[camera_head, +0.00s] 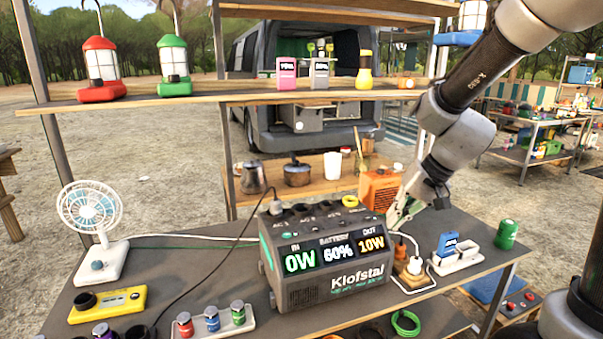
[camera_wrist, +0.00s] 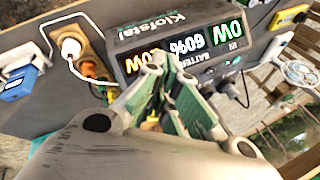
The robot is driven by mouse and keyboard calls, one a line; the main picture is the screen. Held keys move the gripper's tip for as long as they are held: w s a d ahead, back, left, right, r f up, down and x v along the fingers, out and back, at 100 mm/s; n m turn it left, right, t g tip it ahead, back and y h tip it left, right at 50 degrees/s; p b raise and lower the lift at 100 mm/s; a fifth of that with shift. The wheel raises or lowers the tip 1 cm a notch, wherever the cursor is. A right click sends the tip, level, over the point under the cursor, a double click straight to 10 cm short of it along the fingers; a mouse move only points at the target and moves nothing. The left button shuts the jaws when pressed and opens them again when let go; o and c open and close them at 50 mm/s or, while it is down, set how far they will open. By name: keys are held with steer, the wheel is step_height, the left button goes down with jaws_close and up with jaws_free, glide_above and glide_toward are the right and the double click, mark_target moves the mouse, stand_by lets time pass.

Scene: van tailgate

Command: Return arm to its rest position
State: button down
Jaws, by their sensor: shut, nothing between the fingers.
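My arm reaches in from the upper right in the head view, bent downward. My gripper (camera_head: 398,216) is at its lower end, just behind and right of the dark Klofstal power station (camera_head: 300,296). In the wrist view my gripper (camera_wrist: 160,70) is shut and empty, its green-grey fingers together in front of the power station (camera_wrist: 150,28). Its display reads 0W in, 60% battery and 10W out. In the head view the fingertips are partly hard to make out against the cables and orange plug behind the station.
A white fan (camera_head: 98,262) stands left on the table. A white plug in an orange socket (camera_head: 408,278), a blue battery in a charger (camera_head: 447,245) and a green can (camera_head: 507,234) stand right. A shelf (camera_head: 230,101) with lanterns crosses above. Cables lie around the station.

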steer(key=s+d+r+h, duration=0.1)
steer(key=s+d+r, duration=0.2)
steer(key=s, duration=0.3)
steer(key=s+d+r+n+t+h, duration=0.1)
steer(key=s+d+r+h, duration=0.1)
steer(key=s+d, duration=0.3)
steer(key=s+d+r+n+h, duration=0.1)
steer(key=s+d+r, duration=0.3)
steer(key=s, duration=0.4)
steer(key=shift+s+d+r, duration=0.25)
steer(key=shift+s, duration=0.15)
